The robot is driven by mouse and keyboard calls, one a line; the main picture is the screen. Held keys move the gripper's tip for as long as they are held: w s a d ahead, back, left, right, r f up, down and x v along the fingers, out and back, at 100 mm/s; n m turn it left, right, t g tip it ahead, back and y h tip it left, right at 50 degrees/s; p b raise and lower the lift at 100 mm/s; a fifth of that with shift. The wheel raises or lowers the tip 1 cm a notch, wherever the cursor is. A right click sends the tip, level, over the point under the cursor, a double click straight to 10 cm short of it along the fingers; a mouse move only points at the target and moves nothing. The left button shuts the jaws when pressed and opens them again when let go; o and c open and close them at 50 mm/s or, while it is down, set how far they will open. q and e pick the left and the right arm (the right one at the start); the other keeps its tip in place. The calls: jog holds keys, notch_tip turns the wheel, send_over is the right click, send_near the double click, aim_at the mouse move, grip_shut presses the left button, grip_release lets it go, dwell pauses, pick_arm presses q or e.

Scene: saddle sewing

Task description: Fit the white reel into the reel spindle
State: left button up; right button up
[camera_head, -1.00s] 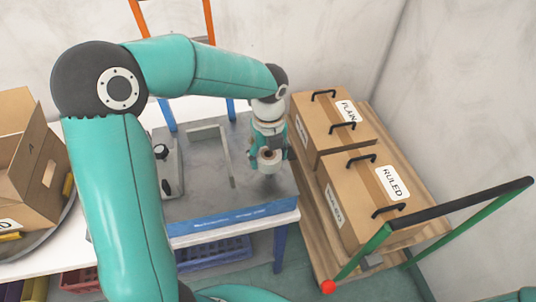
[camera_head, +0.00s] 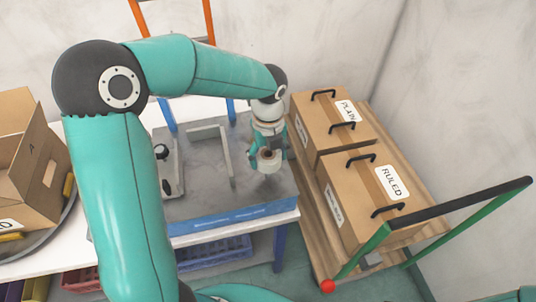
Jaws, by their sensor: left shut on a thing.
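My left gripper (camera_head: 267,163) points down over the right part of a grey slab with a blue front edge (camera_head: 235,214). It is shut on the white reel (camera_head: 269,165), a small pale ring with a dark hole in its middle. The reel is held upright-axis above the slab; whether it touches anything below is hidden. I cannot make out the reel spindle; it may be hidden by the reel and gripper. My right gripper is not in view.
A pale upright frame (camera_head: 225,160) and a fixture with black knobs (camera_head: 166,172) stand on the slab, left of the gripper. Two lidded boxes, PLAIN (camera_head: 329,139) and RULED (camera_head: 352,205), sit on a wooden trolley at right. An open carton (camera_head: 36,190) stands far left.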

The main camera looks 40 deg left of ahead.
pick_arm(q)
jog(key=shift+f+b, duration=2.15)
jog(key=shift+f, duration=0.9)
jog(key=o, duration=1.3)
jog(key=shift+r, duration=0.1)
notch_tip(320, 180, up, 12)
jog(key=shift+f, duration=0.1)
